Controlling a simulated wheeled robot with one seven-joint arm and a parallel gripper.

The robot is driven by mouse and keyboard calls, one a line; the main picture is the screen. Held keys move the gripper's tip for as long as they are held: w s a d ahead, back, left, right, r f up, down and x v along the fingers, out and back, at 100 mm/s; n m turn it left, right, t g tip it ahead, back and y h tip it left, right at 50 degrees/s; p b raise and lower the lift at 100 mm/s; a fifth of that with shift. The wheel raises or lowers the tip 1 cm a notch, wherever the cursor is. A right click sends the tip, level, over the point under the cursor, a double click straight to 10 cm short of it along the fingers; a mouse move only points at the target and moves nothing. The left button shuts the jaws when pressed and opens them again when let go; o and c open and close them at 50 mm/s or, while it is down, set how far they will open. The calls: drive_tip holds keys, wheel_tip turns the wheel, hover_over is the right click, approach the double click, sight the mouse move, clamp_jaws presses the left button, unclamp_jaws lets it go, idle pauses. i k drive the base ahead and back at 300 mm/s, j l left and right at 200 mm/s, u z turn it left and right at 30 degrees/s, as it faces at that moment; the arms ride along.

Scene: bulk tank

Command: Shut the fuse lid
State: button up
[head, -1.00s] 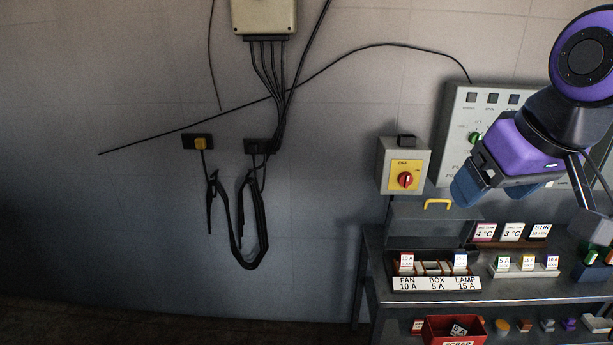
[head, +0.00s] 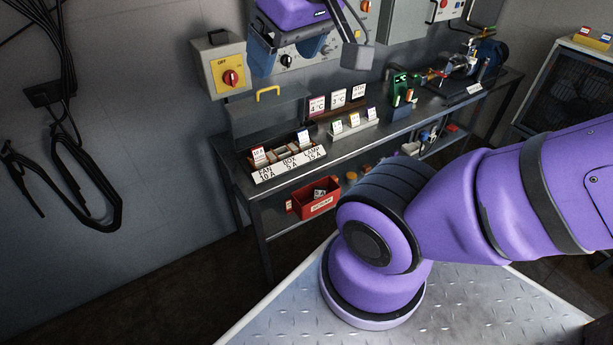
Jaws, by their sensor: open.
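The fuse lid (head: 268,112), a dark grey panel with a yellow handle (head: 268,93) on its top edge, stands raised at the back of the fuse box (head: 290,172). The box front carries the labels FAN 10 A, BOX 5 A and LAMP 15 A. Small fuses with white tags (head: 259,155) stand in it at both ends. My gripper (head: 287,52) is at the top of the head view, above and to the right of the lid in the picture, apart from it. It is open and empty; its fingertips are only partly visible.
A yellow and grey switch box (head: 224,70) with a red knob hangs on the wall behind the lid. Tagged cards (head: 338,101) and a fuse rack (head: 354,126) stand right of the box. A red scrap bin (head: 318,202) sits on the lower shelf.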

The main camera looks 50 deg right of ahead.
sight(301, 92)
drive_tip(key=i+l, duration=0.35)
drive_tip(key=l, duration=0.15)
drive_tip(key=i+l, duration=0.35)
drive_tip(key=l, duration=0.15)
drive_tip(key=k+l+z, duration=0.05)
